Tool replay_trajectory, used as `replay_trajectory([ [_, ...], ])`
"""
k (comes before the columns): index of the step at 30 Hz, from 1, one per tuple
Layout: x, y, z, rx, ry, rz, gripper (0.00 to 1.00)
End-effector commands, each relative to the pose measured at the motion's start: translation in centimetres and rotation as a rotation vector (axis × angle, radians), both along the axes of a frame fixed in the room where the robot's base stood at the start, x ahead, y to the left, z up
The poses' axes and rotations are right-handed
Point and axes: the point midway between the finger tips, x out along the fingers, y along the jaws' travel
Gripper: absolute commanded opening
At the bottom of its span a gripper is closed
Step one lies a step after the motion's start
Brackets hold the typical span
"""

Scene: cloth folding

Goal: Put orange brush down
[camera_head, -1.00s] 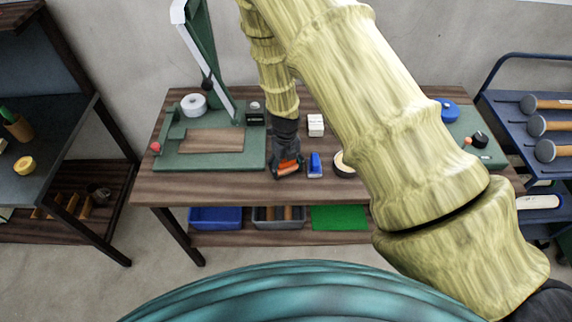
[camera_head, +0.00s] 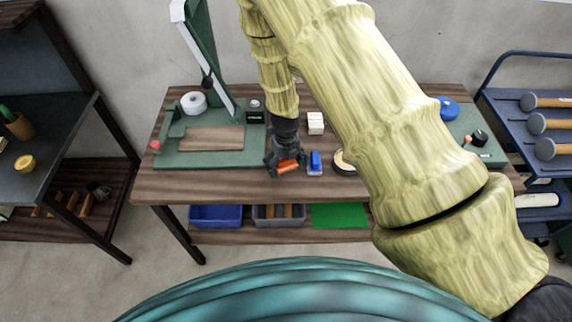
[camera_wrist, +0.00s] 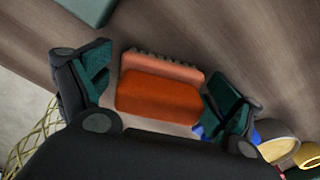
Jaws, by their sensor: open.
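The orange brush (camera_head: 288,168) is at the front middle of the wooden table (camera_head: 225,187), just left of a blue object. In the wrist view the brush (camera_wrist: 160,95) lies between the two fingers of my gripper (camera_wrist: 155,97), with a gap on each side. A row of dark bristles shows along its far edge. My gripper (camera_head: 284,162) points down at the brush in the head view, and its fingers are spread. The brush appears to rest on the tabletop; its underside is hidden.
A blue object (camera_head: 315,163) stands close right of the brush, with a white block (camera_head: 315,123) behind and a round item (camera_head: 344,162) further right. A green board (camera_head: 215,160) with a stand is at left. Bare tabletop lies left and in front.

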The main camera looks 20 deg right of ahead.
Motion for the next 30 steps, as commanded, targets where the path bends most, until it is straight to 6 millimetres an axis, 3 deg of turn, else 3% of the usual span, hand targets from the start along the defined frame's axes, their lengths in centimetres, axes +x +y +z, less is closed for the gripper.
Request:
replay_trajectory([
  [8, 0.1, 0.1, 2.2, -0.001, -0.003, 0.002, 0.92],
  [30, 0.1, 0.0, 11.1, -0.001, -0.001, 0.001, 0.92],
])
